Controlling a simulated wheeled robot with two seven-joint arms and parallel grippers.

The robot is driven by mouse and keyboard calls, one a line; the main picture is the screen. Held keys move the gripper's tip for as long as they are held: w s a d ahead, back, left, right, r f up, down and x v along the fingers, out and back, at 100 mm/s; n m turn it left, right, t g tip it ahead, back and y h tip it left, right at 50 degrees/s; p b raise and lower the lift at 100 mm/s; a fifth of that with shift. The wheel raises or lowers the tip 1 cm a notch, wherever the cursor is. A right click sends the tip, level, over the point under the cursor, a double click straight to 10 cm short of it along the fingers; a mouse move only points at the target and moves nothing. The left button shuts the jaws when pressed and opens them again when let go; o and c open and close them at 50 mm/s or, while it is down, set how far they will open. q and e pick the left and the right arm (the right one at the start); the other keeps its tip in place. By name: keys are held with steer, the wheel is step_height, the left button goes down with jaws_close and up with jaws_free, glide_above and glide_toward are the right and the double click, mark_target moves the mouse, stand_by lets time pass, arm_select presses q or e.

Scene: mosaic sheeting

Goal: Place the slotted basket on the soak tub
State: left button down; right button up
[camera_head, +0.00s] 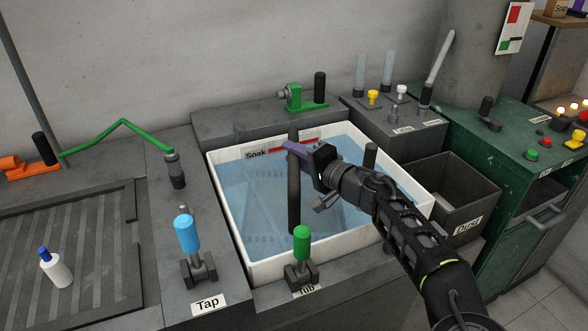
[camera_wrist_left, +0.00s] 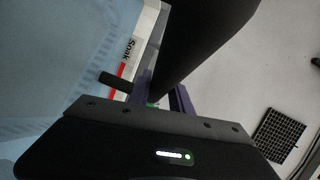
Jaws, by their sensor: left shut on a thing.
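The soak tub (camera_head: 223,215) is a white-rimmed tub of blue water in the middle of the head view, with a "Soak" label on its far inner wall. Faint slotted outlines of the slotted basket (camera_head: 268,238) show through the water, so it appears to sit inside the tub; its exact depth is unclear. A thick dark bar (camera_head: 294,205), seemingly its handle, spans above it. My left gripper (camera_head: 296,152) has purple fingers shut on this bar near its far end. In the left wrist view the bar (camera_wrist_left: 205,35) runs between the fingers. My right gripper is not in view.
A green-knobbed lever (camera_head: 302,243) marked "Tub" stands at the tub's front edge, and a blue-knobbed "Tap" lever (camera_head: 187,235) at left. A dark bin (camera_head: 465,195) stands to the right.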

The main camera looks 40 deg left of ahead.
arm_select(q)
steer(key=shift+f, duration=2.15)
steer(key=shift+f+b, duration=0.2)
steer(key=shift+b, duration=0.1)
steer(key=c, duration=1.2)
jaws_free()
steer(key=shift+o, duration=0.2)
